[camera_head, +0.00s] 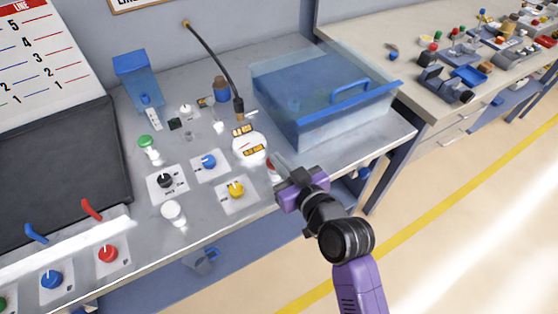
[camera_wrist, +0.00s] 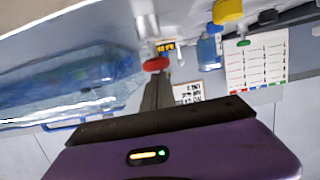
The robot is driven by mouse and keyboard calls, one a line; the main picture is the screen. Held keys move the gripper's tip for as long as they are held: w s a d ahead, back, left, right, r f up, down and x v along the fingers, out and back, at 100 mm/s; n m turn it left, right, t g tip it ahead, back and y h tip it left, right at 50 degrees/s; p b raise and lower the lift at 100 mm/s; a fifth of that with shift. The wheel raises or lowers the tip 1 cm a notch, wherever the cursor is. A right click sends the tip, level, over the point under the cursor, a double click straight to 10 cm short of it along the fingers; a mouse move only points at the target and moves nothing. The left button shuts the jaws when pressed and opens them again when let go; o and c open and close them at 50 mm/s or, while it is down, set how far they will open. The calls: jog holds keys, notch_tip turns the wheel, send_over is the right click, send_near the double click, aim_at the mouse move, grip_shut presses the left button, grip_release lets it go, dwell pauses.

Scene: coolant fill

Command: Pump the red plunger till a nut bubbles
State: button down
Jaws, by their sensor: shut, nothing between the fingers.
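The red plunger (camera_head: 271,165) stands near the bench's front edge, partly hidden by my gripper. In the wrist view its red cap (camera_wrist: 156,64) sits on a pale metal stem, just beyond my fingertips. My gripper (camera_head: 280,160) is shut and empty, its fingers close beside the plunger. In the wrist view the dark fingers (camera_wrist: 157,82) are together, just below the red cap in the picture. I cannot tell whether they touch it. I cannot clearly make out a nut or any bubbles.
A clear blue-lidded box (camera_head: 325,85) stands behind on the right. A black hose (camera_head: 215,65) rises at the back.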

jog(key=shift+f+b, duration=1.4)
jog(key=shift+f, duration=0.1)
jog(key=shift+r+p, duration=0.4)
jog(key=shift+p, duration=0.05)
jog(key=s+d+r, duration=0.5)
jog(key=s+r, duration=0.1)
jog(key=s, duration=0.2)
jog(key=shift+d, duration=0.25)
jog(key=shift+r+b, duration=1.3)
jog(key=shift+b, duration=0.75)
